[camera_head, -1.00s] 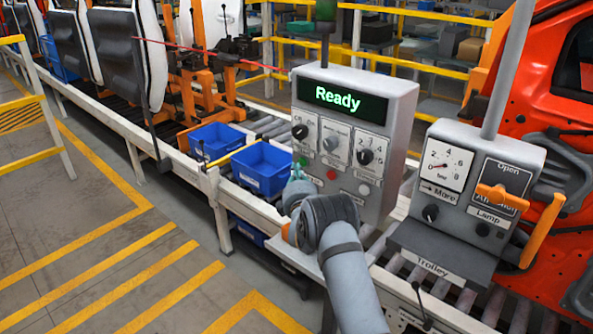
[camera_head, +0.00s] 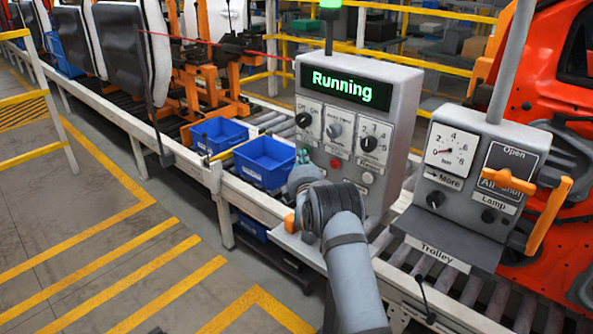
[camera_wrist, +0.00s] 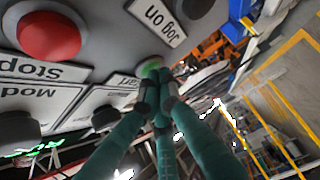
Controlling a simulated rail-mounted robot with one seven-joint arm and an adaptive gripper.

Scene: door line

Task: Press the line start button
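The control box (camera_head: 400,90) stands over the conveyor, and its display (camera_head: 345,86) reads "Running" in green. The green start button (camera_wrist: 150,66) shows in the wrist view beside a partly covered label. My gripper (camera_head: 303,157) is at the lower left of the box's face; in the wrist view its teal fingers (camera_wrist: 160,82) are drawn together, with nothing held between them. The tips are at the button and overlap its edge; I cannot tell whether they touch. In the head view my gripper hides most of the button.
The red stop button (camera_wrist: 48,36) is close to the fingers; it also shows in the head view (camera_head: 335,163). Several knobs sit above it. A lit green beacon (camera_head: 330,8) tops the box. A trolley panel (camera_head: 470,170) stands right; blue bins (camera_head: 265,160) sit left.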

